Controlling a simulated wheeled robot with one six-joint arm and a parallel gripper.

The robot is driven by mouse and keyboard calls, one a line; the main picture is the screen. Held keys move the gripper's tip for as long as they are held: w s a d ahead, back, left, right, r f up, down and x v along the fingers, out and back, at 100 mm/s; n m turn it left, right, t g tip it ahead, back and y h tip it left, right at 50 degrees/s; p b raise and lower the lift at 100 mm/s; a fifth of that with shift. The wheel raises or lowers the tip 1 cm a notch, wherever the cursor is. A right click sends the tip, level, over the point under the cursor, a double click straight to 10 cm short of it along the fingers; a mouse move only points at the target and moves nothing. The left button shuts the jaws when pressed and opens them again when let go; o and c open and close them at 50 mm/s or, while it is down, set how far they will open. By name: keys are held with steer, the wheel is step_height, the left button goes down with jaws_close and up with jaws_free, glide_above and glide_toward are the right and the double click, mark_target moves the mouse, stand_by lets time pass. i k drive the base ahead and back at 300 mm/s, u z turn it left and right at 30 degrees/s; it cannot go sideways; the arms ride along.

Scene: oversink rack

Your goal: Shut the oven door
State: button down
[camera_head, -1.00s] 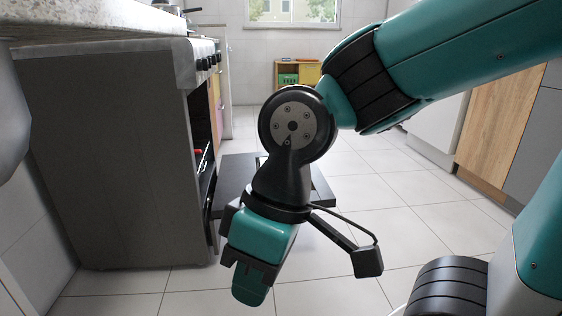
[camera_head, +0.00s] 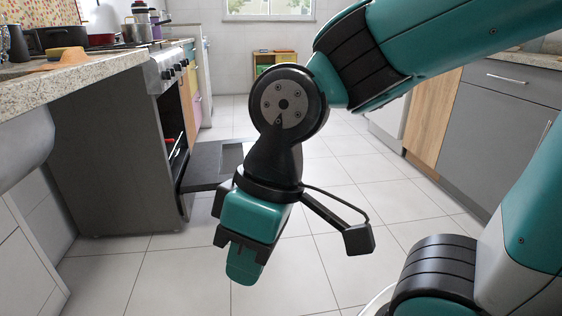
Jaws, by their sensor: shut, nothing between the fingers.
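The oven (camera_head: 112,160) stands at the left, its grey side panel facing me and its knobs on the right-hand front edge. Its door (camera_head: 207,160) is folded down flat, sticking out to the right above the floor. My arm hides part of the door's right end. My gripper (camera_head: 243,262) points down in the middle of the view, nearer to me than the door. It is shut and empty, and I see no contact with the door.
A granite counter (camera_head: 75,72) with pots and an orange cloth (camera_head: 66,54) on it is at the left. Grey and wooden cabinets (camera_head: 505,110) line the right. A small wooden shelf (camera_head: 270,62) stands at the back. The tiled floor between is clear.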

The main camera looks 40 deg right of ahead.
mark_target(211, 164)
steer(key=z, duration=0.7)
steer(key=i, duration=0.55)
steer(key=z, duration=1.3)
steer(key=i, duration=0.75)
steer(key=z, duration=0.5)
steer(key=i, duration=1.2)
steer(key=u, duration=0.5)
steer(key=i, duration=0.9)
steer(key=u, duration=1.2)
steer(key=i, duration=0.55)
steer(key=u, duration=0.55)
